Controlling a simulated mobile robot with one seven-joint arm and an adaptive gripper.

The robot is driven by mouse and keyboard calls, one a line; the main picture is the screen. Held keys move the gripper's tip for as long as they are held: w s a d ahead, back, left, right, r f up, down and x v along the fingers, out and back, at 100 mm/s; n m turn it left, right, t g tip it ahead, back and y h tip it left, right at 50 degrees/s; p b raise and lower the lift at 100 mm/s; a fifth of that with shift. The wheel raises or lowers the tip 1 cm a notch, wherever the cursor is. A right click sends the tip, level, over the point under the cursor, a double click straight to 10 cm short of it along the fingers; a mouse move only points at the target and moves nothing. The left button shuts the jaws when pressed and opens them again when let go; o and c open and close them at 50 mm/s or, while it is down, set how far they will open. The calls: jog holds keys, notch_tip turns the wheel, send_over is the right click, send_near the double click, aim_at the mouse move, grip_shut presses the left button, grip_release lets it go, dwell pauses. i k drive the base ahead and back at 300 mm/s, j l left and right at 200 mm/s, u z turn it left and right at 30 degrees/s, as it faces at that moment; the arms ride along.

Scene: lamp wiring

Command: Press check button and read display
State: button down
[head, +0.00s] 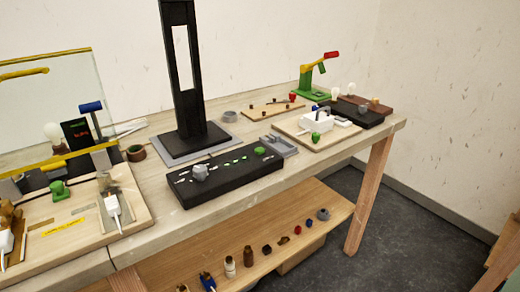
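A small dark display (76,132) with red characters stands at the left, behind the wooden board; its text is too small to read. A green knob-like part (59,190) sits on the left board in front of the display. Another green part (315,138) sits on the right board, and a green round button (259,151) is at the right end of the black panel. I cannot tell from this view which one is the check button. My gripper is not in view.
A tall black stand (182,100) rises from the bench middle. The long black panel (230,182) lies before it. A clear screen (50,85) with yellow bars stands at left. Bottles and small parts sit on the lower shelf (215,235). The bench strip (165,215) is bare.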

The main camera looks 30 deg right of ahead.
aim_at(258, 151)
jog(key=i+j, duration=0.1)
jog(key=i, duration=0.35)
jog(key=z, duration=1.65)
